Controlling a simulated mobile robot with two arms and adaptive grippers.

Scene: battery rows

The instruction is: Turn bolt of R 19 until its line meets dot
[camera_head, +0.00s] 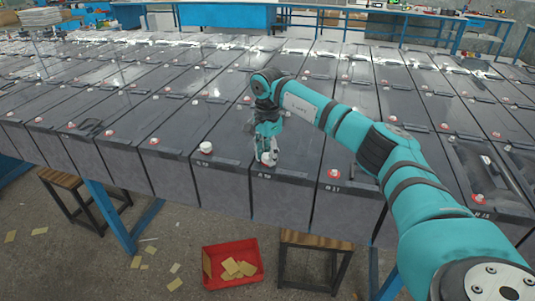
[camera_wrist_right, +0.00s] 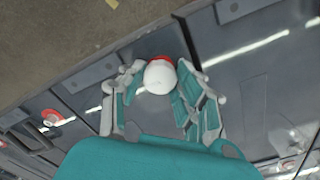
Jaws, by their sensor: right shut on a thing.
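The bolt (camera_head: 267,158) is a white cap on a red base, near the front edge of a grey battery (camera_head: 236,147). The small label below it is too blurred to read surely. My right gripper (camera_head: 266,150) reaches down over this bolt and is shut on it. In the right wrist view the white bolt (camera_wrist_right: 160,76) sits between the fingers of my right gripper (camera_wrist_right: 155,92), with red showing at its far side. A small white tip sticks out at its left. I cannot make out a line or dot. My left gripper is not in view.
Neighbouring batteries carry similar bolts, such as a white one (camera_head: 206,148) to the left and a red-based one (camera_head: 334,174) to the right. A red crate (camera_head: 232,279) with yellowish pieces and wooden stools (camera_head: 316,241) stand on the floor in front.

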